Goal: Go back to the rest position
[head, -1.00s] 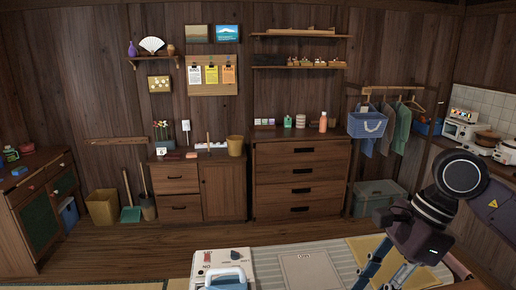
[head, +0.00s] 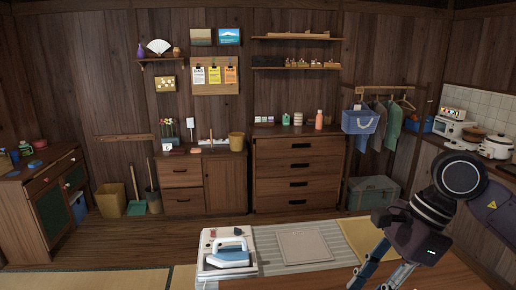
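My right gripper (head: 372,277) hangs over the front right of the low wooden table, fingers pointing down. Its two fingers are apart and I see nothing between them; their tips run close to or past the bottom edge of the head view. My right arm comes in from the right side. My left gripper and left arm are not in view.
The table (head: 320,279) is close in front. It bears a blue-and-white iron (head: 229,252) on a pale stand and a striped mat (head: 337,244). A drawer chest (head: 297,178) and low cabinet (head: 225,180) line the back wall. Floor between is clear.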

